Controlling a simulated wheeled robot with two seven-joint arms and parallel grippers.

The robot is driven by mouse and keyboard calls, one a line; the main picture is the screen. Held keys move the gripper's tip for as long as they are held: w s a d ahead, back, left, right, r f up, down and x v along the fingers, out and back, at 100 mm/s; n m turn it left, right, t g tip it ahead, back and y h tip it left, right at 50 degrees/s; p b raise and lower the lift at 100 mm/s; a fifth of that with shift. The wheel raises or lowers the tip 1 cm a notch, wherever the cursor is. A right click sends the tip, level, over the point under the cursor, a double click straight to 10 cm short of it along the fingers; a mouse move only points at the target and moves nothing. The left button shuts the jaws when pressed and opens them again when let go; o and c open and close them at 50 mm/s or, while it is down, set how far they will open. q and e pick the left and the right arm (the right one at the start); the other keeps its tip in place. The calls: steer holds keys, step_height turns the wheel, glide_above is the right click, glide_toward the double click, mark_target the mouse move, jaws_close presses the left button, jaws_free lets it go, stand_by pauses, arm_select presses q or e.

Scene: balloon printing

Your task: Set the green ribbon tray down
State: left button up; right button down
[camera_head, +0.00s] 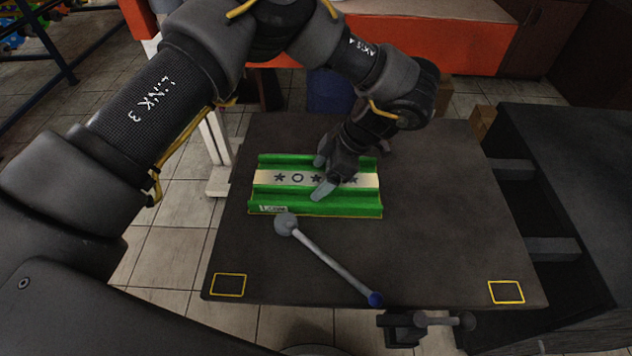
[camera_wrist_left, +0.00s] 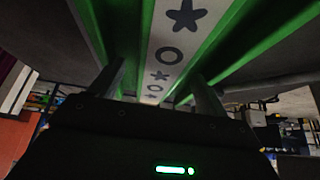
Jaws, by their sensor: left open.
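The green ribbon tray (camera_head: 266,206) lies on the dark tabletop, left of its middle in the head view. It is a green channel with a pale ribbon (camera_head: 298,178) along it, printed with dark stars and rings. My left gripper (camera_head: 322,177) is over the tray, open, with its fingertips spread across the channel. In the left wrist view, the two fingers of the left gripper (camera_wrist_left: 155,88) stand apart near the green rails of the tray (camera_wrist_left: 228,52). I cannot tell whether they touch the rails. My right gripper is not in view.
The dark table (camera_head: 440,240) has free room right of the tray. A grey rod with a ball end and blue tip (camera_head: 330,259) shows before the tray. Yellow outlines mark both front corners. A dark shelved unit (camera_head: 570,190) stands right, an orange counter (camera_head: 430,40) behind.

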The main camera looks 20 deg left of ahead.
arm_select(q)
steer(key=shift+a+f, duration=0.2)
steer(key=shift+f, duration=0.15)
steer(key=shift+s, duration=0.1)
steer(key=c, duration=1.4)
steer(key=shift+r, duration=0.15)
